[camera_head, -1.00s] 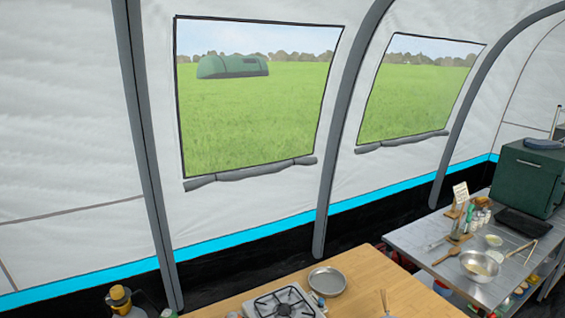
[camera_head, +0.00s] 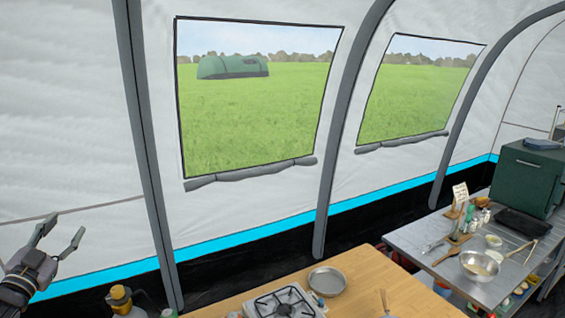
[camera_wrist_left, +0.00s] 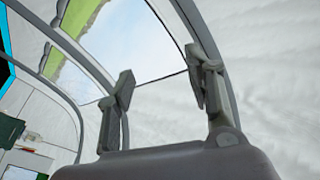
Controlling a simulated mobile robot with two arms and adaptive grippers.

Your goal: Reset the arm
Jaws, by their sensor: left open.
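My left gripper (camera_head: 62,236) is at the lower left of the head view, raised in front of the white tent wall. Its two fingers are spread apart and nothing is between them. In the left wrist view the open fingers (camera_wrist_left: 165,92) point up toward the tent wall and a window, with empty space between them. My right gripper does not show in either view.
A wooden table (camera_head: 372,284) holds a gas stove (camera_head: 284,303) and a metal pan (camera_head: 327,281). A yellow-topped bottle (camera_head: 120,298) stands at the bottom left. A steel table (camera_head: 415,240) at the right carries a bowl (camera_head: 479,265) and a green box (camera_head: 527,178).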

